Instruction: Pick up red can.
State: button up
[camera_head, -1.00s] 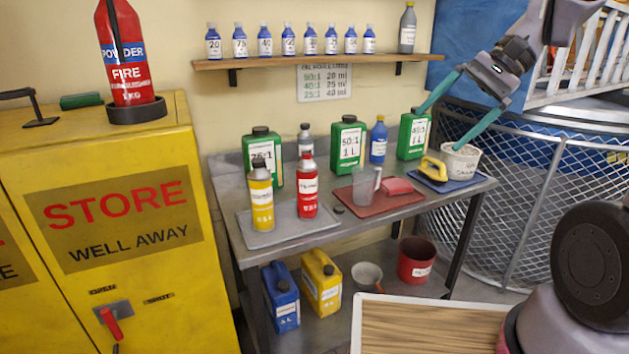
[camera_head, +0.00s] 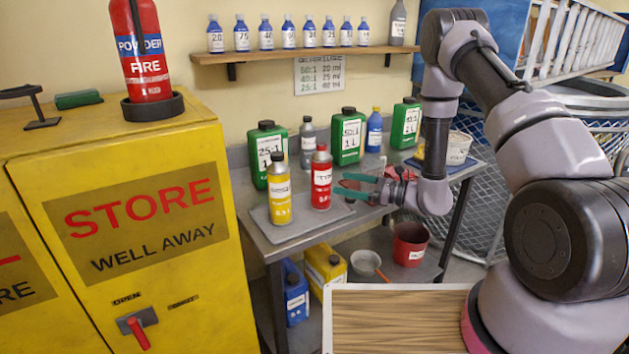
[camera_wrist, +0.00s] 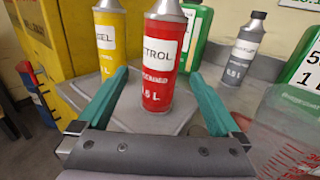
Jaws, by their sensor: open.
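The red can (camera_head: 321,182), with a grey cap and white label, stands upright on a grey tray (camera_head: 345,212) at the bench's left end. My gripper (camera_head: 341,184) is open, its teal fingers pointing left at the can from just right of it. In the wrist view the red can (camera_wrist: 160,65) appears between the two fingertips (camera_wrist: 159,76), with space visible on both sides. The fingers do not grip it. A yellow can (camera_head: 280,193) stands close on its left.
Green jugs (camera_head: 267,152) and a grey bottle (camera_head: 308,142) stand behind. In the wrist view, a clear measuring cup (camera_wrist: 285,145) is close at right. A bottle shelf (camera_head: 290,57) is above, a yellow cabinet (camera_head: 120,260) at left.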

aim_at(313, 178)
jog(key=x, duration=0.2)
jog(key=f+x, duration=0.1)
jog(key=x, duration=0.2)
jog(key=shift+w+f, duration=0.1)
jog(key=shift+w, duration=0.1)
jog(key=x, duration=0.4)
jog(key=shift+a, duration=0.35)
jog(key=shift+w+a, duration=0.25)
jog(key=shift+a, duration=0.2)
jog(key=c, duration=1.5)
jog(key=shift+o, duration=0.2)
jog(key=shift+r, duration=0.25)
